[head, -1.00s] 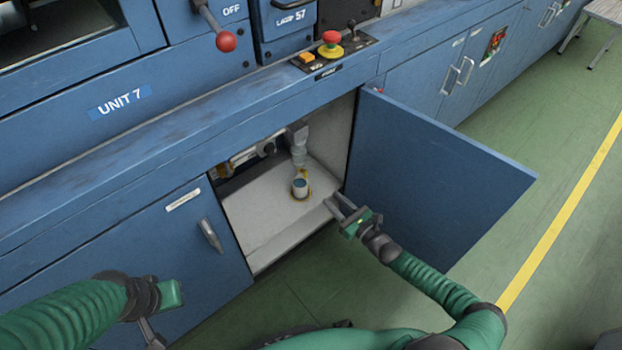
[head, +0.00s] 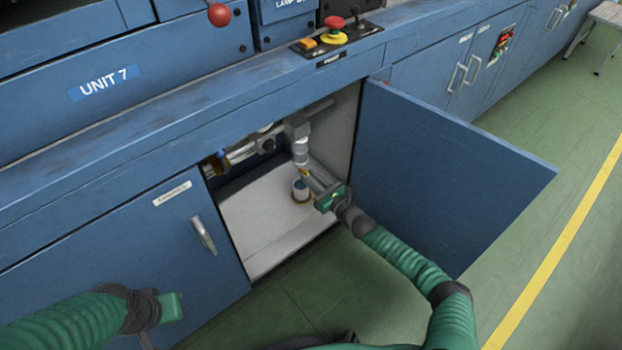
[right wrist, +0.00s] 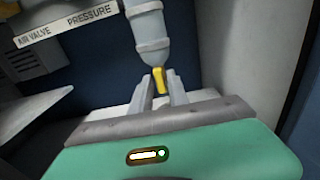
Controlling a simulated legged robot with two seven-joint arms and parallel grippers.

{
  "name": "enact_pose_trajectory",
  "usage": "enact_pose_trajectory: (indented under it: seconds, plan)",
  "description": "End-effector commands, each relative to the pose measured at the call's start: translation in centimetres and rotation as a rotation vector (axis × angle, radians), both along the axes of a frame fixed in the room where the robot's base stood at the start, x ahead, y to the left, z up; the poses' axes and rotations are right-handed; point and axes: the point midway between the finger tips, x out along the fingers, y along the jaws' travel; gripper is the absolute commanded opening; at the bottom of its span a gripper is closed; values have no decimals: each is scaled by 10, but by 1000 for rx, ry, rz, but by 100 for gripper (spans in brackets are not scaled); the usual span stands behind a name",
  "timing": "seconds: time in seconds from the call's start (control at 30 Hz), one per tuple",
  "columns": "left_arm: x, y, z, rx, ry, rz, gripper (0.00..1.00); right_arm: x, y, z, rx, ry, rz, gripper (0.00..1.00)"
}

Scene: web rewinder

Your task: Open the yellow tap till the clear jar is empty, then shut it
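The clear jar (head: 301,151) hangs under a grey fitting inside the open cabinet. In the right wrist view the jar (right wrist: 149,38) is cloudy grey; its liquid level cannot be told. The yellow tap (right wrist: 159,80) points down from the jar's bottom. My right gripper (right wrist: 160,88) is open, its two fingers on either side of the tap with slight gaps seeming to show. In the head view the right gripper (head: 314,177) reaches in from the right, just below the jar.
A small cup (head: 300,188) stands on the cabinet floor (head: 262,218) below the tap. The open blue door (head: 445,180) stands close to the right of my right arm. Pipework (head: 240,152) runs along the cabinet's top. A wall (right wrist: 245,50) is close on the right.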

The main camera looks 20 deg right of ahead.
Motion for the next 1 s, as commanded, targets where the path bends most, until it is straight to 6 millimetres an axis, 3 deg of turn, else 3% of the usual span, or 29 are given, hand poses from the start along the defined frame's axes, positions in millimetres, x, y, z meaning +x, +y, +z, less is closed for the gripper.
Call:
enact_pose_trajectory:
  seconds: [0.03,0.13,0.67,1.0]
  plan:
    - [0,0,0,0,0,0,0,0,0,0,0,0,0,13]
    - [0,0,0,0,0,0,0,0,0,0,0,0,0,0]
    - [0,0,4,0,0,0,0,0,0,1,35,13,0,0]
    - [0,0,20,0,0,0,0,1,-2,3,234,85,-1,0]
